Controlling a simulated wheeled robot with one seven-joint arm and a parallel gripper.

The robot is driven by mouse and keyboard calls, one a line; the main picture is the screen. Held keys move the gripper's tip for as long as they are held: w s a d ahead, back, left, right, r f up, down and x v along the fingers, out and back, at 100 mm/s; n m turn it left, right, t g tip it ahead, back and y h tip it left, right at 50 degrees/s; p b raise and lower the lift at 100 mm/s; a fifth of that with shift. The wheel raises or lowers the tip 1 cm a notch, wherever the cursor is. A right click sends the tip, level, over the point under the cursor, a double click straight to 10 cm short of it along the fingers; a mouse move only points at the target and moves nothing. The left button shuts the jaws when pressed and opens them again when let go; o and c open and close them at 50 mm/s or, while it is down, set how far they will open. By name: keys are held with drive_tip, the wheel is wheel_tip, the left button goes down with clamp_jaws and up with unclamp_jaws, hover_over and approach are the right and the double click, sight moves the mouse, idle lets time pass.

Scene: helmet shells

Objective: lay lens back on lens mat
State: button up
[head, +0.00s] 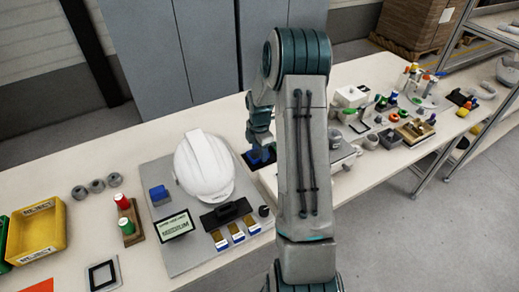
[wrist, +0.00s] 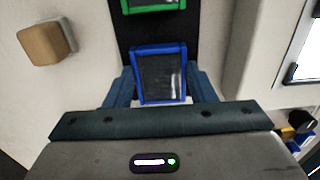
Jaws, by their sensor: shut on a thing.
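A lens with a blue frame and a dark, see-through pane (wrist: 160,76) sits between the fingers of my gripper (wrist: 160,88) in the wrist view. The gripper is shut on its sides. The black lens mat (wrist: 150,30) lies beyond and beneath it, and a lens with a green frame (wrist: 152,5) shows on the mat at the top edge. Whether the blue lens touches the mat I cannot tell. In the head view my gripper (head: 262,153) is low over the dark mat (head: 247,165), partly hidden by my arm.
A tan block (wrist: 42,44) stands left of the mat. In the head view a white helmet shell (head: 204,166) rests on a grey board (head: 178,257) left of my gripper. A yellow bin (head: 37,232) is far left. Several small parts crowd the table's right side.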

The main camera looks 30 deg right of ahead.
drive_tip(key=shift+f+b, duration=0.3)
drive_tip(key=shift+f, duration=0.2)
drive_tip(key=o, duration=1.1)
drive_tip(key=shift+r, duration=0.1)
drive_tip(key=shift+r, duration=0.1)
wheel_tip(320, 180, up, 14)
drive_tip(key=b, duration=0.1)
drive_tip(key=s+a+r+m+t, duration=0.1)
drive_tip(key=s+a+r+m, duration=0.7)
drive_tip(key=s+a, duration=0.25)
drive_tip(key=s+a+m, duration=0.2)
drive_tip(key=s+m, duration=0.1)
drive_tip(key=s, duration=0.2)
drive_tip(key=s+a+m+t, duration=0.1)
drive_tip(key=s+m, duration=0.2)
drive_tip(key=s, duration=0.1)
drive_tip(key=s+a+m+t, duration=0.1)
drive_tip(key=s+a+m, duration=0.1)
drive_tip(key=s+m, duration=0.2)
drive_tip(key=shift+s+a+r, duration=0.1)
drive_tip(key=shift+s+a, duration=0.1)
drive_tip(key=shift+s, duration=0.2)
drive_tip(key=shift+s+a+r, duration=0.1)
drive_tip(key=shift+s+a, duration=0.05)
drive_tip(key=shift+s, duration=0.25)
drive_tip(key=shift+s+a+f, duration=0.1)
drive_tip(key=shift+s, duration=0.2)
drive_tip(key=shift+c, duration=0.5)
